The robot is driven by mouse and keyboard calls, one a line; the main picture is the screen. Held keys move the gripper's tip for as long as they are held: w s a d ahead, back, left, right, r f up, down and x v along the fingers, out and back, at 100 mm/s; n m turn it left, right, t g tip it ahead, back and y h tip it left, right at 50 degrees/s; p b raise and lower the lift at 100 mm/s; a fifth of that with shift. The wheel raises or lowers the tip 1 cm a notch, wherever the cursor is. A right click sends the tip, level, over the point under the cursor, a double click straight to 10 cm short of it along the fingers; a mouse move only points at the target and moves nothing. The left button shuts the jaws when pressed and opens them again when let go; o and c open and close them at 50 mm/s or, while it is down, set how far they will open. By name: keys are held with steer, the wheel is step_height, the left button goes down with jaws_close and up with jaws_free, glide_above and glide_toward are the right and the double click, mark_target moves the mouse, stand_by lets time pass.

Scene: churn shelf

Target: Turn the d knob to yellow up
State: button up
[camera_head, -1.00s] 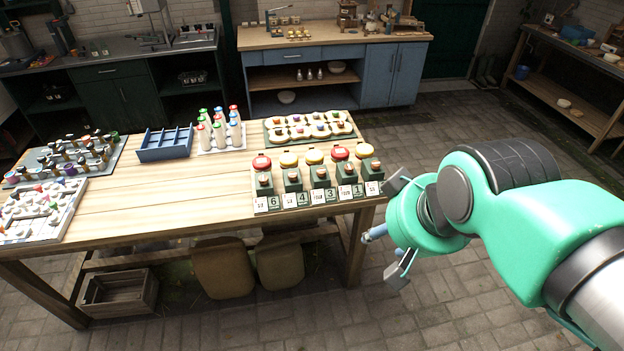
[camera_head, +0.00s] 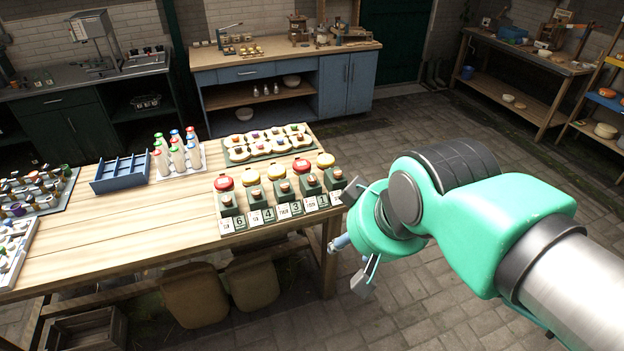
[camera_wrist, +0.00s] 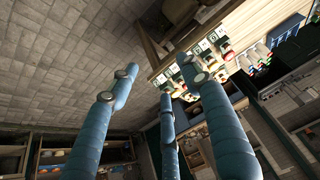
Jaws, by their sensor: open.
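A row of several small green boxes with brown knobs and labels stands along the right front edge of the wooden table (camera_head: 130,225). Red and yellow round caps (camera_head: 250,176) sit behind them. White labels and number plates (camera_head: 240,220) are on the fronts; I cannot make out which knob is d or its colour setting. The row also shows in the wrist view (camera_wrist: 205,46), tilted. My gripper (camera_head: 352,243) is open and empty, off the table's right end, to the right of the row. Its blue fingers show in the wrist view (camera_wrist: 160,88) with nothing between them.
Bare paved floor lies to the right.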

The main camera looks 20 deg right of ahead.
steer(key=shift+r, duration=0.1)
steer(key=w+r+n+p, duration=0.1)
steer(key=w+r+p, duration=0.1)
steer(key=w+r, duration=0.35)
steer(key=n+g+p, duration=0.6)
steer(key=n+p, duration=0.2)
steer(key=p, duration=0.4)
glide_above(312, 178)
step_height(312, 178, down, 24)
steer(key=shift+f, duration=0.1)
steer(key=shift+f, duration=0.15)
step_height(312, 178, down, 14)
steer(key=shift+r+p, duration=0.2)
steer(key=shift+p, duration=0.55)
